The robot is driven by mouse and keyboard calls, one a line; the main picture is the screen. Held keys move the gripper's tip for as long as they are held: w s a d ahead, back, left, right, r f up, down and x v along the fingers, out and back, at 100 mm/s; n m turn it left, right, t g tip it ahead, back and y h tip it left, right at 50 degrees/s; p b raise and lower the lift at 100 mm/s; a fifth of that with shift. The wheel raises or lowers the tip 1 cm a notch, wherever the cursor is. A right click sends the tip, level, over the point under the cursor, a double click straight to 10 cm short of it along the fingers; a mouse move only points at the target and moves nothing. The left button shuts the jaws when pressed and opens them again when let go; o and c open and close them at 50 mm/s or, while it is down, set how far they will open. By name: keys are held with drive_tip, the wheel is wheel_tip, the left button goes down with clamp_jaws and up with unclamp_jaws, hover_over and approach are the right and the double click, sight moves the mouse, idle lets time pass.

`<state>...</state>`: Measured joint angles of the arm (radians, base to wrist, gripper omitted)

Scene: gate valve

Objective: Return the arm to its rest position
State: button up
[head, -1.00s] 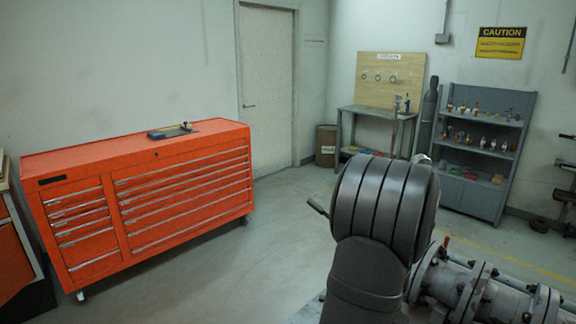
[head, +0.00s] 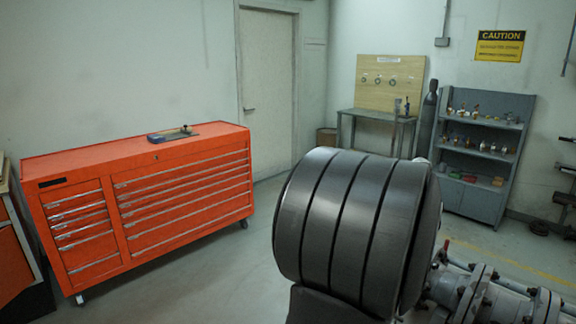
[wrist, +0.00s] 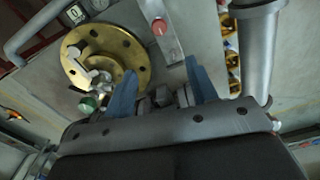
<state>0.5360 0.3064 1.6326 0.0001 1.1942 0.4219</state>
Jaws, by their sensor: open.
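My gripper (wrist: 162,92) shows in the wrist view with its two blue fingers apart and nothing held between them. Beyond the fingers are a round brass-coloured flange (wrist: 128,64) at left and a grey plate with a red button (wrist: 160,27) at the top middle. The flange looks apart from the fingers. In the head view my dark, banded arm joint fills the lower middle, and my gripper is not visible there. The flanged valve piping (head: 490,298) shows at lower right, partly hidden behind my arm.
A red tool cabinet (head: 185,190) stands at left with a small tool (head: 172,133) on top. A workbench (head: 375,115) and a grey shelf (head: 480,185) stand at the back. A grey pipe (wrist: 258,50) runs right of my fingers. Floor between cabinet and arm is clear.

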wheel_tip(320, 180, down, 18)
drive_tip(key=shift+s+r, duration=0.1)
drive_tip(key=shift+r+n, duration=0.1)
drive_tip(key=shift+n, duration=1.5)
drive_tip(key=n, duration=0.5)
drive_tip(key=shift+n, duration=0.3)
drive_tip(key=n, duration=0.3)
drive_tip(key=shift+n, duration=0.4)
drive_tip(key=shift+a+n, duration=0.1)
drive_tip(key=shift+n, duration=2.2)
